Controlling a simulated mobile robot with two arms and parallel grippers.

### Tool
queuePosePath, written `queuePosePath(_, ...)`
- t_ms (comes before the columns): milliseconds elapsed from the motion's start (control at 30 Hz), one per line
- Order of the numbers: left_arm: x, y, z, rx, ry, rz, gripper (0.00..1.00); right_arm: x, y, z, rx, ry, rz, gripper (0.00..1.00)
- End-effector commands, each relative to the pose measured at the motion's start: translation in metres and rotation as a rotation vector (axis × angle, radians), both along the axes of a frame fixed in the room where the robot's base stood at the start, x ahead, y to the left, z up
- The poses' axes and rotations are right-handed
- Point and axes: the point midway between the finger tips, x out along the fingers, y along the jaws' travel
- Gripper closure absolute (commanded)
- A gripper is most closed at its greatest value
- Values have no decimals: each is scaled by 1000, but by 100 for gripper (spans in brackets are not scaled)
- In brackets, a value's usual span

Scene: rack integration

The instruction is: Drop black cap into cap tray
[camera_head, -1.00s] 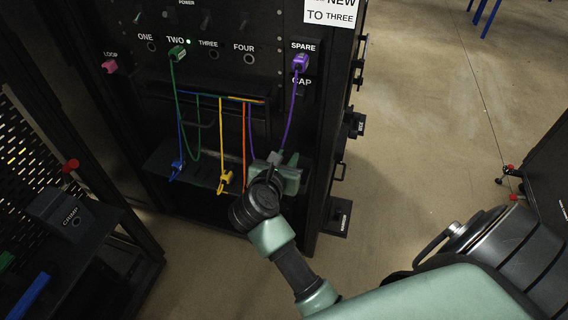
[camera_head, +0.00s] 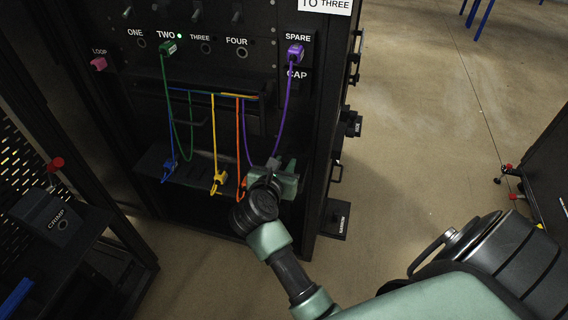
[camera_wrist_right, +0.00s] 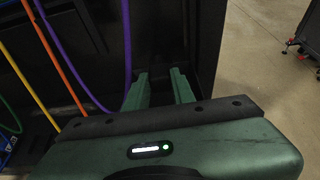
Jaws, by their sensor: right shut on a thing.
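My right gripper (camera_head: 280,174) is low in front of the rack's right side, beside the hanging cables. In the right wrist view its two green fingers (camera_wrist_right: 158,84) stand a small gap apart against the dark rack. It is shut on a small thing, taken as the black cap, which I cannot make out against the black. A small labelled black tray-like box (camera_head: 334,219) sits low at the rack's right side. Its label is too small to read, so I cannot tell whether it is the cap tray. My left gripper is not in view.
The black rack panel (camera_head: 262,22) has a green plug (camera_head: 167,48) at TWO and a purple plug (camera_head: 295,53) at SPARE, above the CAP label. Blue, yellow (camera_head: 218,178) and orange cables hang left of my gripper. A CRIMP box (camera_head: 52,217) stands left.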

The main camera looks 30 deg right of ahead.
Motion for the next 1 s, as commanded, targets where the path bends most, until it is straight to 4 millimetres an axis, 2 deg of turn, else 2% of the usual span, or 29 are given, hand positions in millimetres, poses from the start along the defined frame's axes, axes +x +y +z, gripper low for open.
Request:
queuePosePath(33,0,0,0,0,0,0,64,0,0,0,0,0,0,100)
queuePosePath(67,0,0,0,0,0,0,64,0,0,0,0,0,0,73)
queuePosePath(133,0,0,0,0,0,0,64,0,0,0,0,0,0,53)
queuePosePath(167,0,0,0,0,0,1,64,0,0,0,0,0,0,50)
queuePosePath(667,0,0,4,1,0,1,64,0,0,4,-1,-1,0,50)
queuePosePath(767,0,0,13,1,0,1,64,0,0,16,-2,-1,0,50)
queuePosePath(967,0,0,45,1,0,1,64,0,0,54,-3,-1,0,50)
queuePosePath(1000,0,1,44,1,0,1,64,-6,8,53,-1,2,3,50)
